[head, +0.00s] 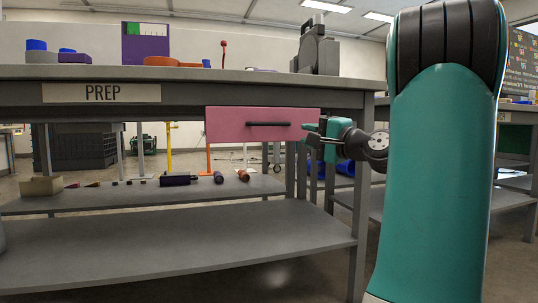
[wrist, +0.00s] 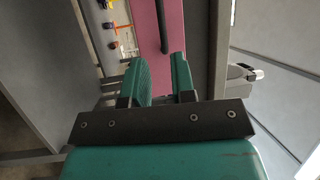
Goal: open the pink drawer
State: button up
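The pink drawer (head: 225,124) hangs under the top of the PREP table and looks closed. Its black bar handle (head: 268,124) runs level across the middle of its front. In the wrist view the pink front (wrist: 147,28) lies ahead, with the dark handle (wrist: 161,22) running up the picture. My gripper (head: 308,131) is at the right end of the drawer, just right of the handle. In the wrist view its two green fingers (wrist: 161,75) are apart with nothing between them. The handle lies beyond the fingertips and looks clear of them.
The PREP table's top (head: 190,75) carries a purple panel (head: 146,43), blue and orange parts and a grey machine (head: 316,52). The lower shelf (head: 130,195) holds a small box and several small parts. A table leg (head: 361,200) stands below my gripper. The space in front of the drawer looks clear.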

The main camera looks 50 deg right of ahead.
jog(key=p, duration=1.4)
send_near(271, 124)
jog(key=w, duration=0.2)
jog(key=shift+m+h, duration=0.3)
jog(key=shift+h, duration=0.1)
jog(key=x, duration=0.9)
jog(key=shift+s, duration=0.1)
